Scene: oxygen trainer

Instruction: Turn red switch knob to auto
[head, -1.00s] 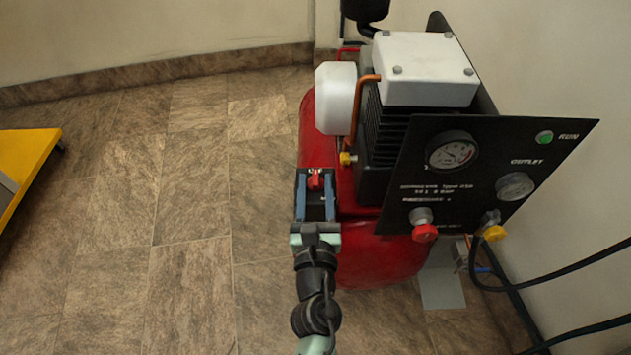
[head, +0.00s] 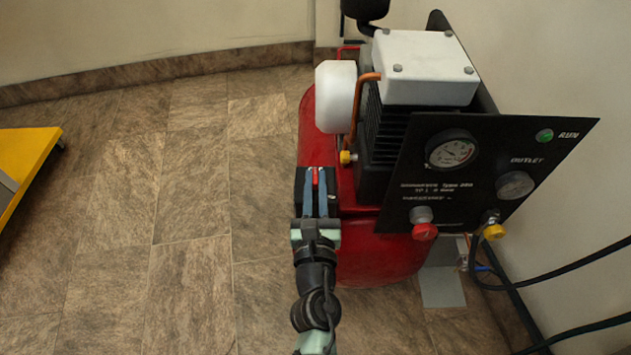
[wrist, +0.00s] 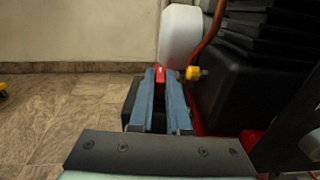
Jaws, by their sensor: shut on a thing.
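The red switch knob (head: 315,177) is a small red piece on top of a black switch box (head: 301,190) at the left side of the red compressor tank. My gripper (head: 315,178) comes from below in the head view, with its two blue fingers closed on the knob. In the wrist view the fingers (wrist: 160,76) pinch the red knob (wrist: 160,75) between their tips, above the black box (wrist: 130,103). The fingers cover much of the knob, and I cannot read any position label on the box.
The red tank (head: 385,258) carries a black pump, a white container (head: 336,97) and a copper pipe (head: 352,112) close to my gripper's right. A black gauge panel (head: 470,190) stands further right. Open tiled floor (head: 190,200) lies left; a yellow object (head: 30,155) is at far left.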

